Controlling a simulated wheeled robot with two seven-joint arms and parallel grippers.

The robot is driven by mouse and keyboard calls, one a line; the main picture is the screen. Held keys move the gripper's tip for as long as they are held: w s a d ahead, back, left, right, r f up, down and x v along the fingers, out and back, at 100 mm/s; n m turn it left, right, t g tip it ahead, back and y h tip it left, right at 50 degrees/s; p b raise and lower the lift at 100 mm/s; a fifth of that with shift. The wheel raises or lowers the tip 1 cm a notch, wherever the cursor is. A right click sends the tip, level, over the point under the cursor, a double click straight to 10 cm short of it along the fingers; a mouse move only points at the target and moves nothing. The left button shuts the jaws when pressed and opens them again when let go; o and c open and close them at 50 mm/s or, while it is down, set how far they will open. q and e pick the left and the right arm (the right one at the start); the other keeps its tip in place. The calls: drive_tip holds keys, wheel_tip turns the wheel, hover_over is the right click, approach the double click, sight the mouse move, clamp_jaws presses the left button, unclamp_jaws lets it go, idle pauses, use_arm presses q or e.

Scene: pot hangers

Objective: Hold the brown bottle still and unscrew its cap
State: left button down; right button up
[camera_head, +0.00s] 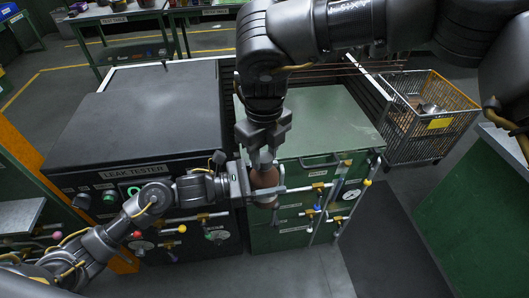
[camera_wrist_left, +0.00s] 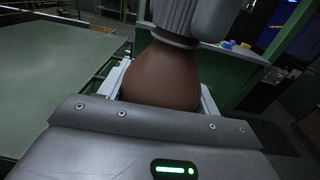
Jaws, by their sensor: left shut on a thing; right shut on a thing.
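The brown bottle (camera_head: 265,180) is held in the air in front of the green cabinet, and its broad brown body (camera_wrist_left: 163,78) fills the middle of the left wrist view. My left gripper (camera_head: 266,192) reaches in from the left and is shut around the bottle's body. A pale ribbed cap (camera_wrist_left: 171,17) sits on the bottle's neck at the top of the left wrist view. My right gripper (camera_head: 262,157) comes down from above and is shut on the cap. In the head view the cap is mostly hidden by that gripper.
A dark leak tester (camera_head: 140,115) stands left, with knobs on its front. The green cabinet (camera_head: 325,125) has handles, valves and gauges close behind the bottle. A wire cart (camera_head: 425,120) stands at right. A dark mat (camera_head: 390,240) and clear floor lie in front.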

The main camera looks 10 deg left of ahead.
drive_tip(key=n, duration=0.5)
drive_tip(key=shift+w+r, duration=0.1)
drive_tip(key=n, duration=1)
drive_tip(key=shift+n, duration=0.3)
drive_tip(key=n, duration=0.5)
drive_tip(key=shift+r, duration=0.2)
drive_tip(key=shift+r, duration=0.9)
